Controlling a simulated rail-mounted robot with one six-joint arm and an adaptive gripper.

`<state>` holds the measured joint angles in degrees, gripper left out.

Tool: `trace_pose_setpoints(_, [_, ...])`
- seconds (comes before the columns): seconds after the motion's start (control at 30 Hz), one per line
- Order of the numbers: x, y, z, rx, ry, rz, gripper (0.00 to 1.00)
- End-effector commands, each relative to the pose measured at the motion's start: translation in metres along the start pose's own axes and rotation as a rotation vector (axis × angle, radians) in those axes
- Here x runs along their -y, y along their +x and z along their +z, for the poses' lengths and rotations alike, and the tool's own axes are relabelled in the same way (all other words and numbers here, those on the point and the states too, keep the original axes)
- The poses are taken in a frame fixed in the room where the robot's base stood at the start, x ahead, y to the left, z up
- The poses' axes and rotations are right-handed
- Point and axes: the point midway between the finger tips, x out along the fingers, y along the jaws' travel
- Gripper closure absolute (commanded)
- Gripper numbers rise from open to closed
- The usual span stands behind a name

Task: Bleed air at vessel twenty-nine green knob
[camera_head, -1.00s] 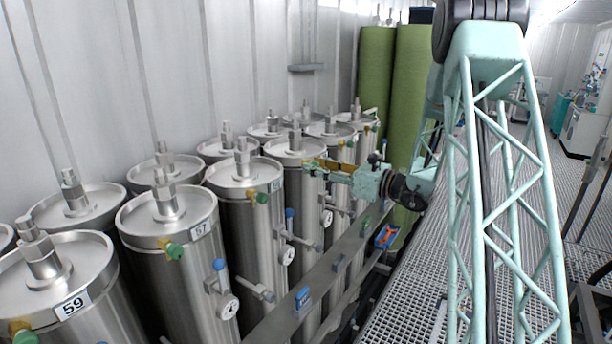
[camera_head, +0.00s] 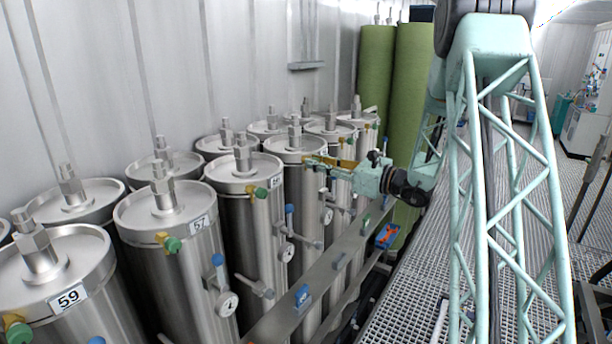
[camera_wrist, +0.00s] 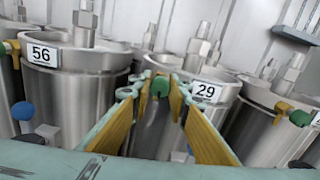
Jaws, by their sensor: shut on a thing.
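Vessel twenty-nine is a steel cylinder with a white "29" label (camera_wrist: 206,92), right of centre in the wrist view. Its green knob (camera_wrist: 160,86) sits on a brass fitting at the vessel's upper rim, left of the label. My gripper (camera_wrist: 161,90) has its yellow-padded fingers on either side of this knob, with the tips closed on it. In the head view my gripper (camera_head: 312,163) reaches left from the walkway side to the upper front of a vessel (camera_head: 294,144). The knob is hidden there behind the fingers.
Vessel 56 (camera_wrist: 73,92), with a blue knob (camera_wrist: 22,110), stands left of the gripper in the wrist view. Another vessel's green knob (camera_wrist: 299,118) is at the right. Vessels 57 (camera_head: 170,240) and 59 (camera_head: 70,280) stand nearer. The grated walkway (camera_head: 400,300) runs alongside.

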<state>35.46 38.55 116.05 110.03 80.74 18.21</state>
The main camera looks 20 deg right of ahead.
Motion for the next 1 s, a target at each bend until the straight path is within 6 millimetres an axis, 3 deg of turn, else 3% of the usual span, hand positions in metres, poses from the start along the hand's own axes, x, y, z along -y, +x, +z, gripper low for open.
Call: trace_pose_setpoints(1.0, [0.0, -0.0002, -0.0007, 0.0, -0.253, 0.0, 0.93])
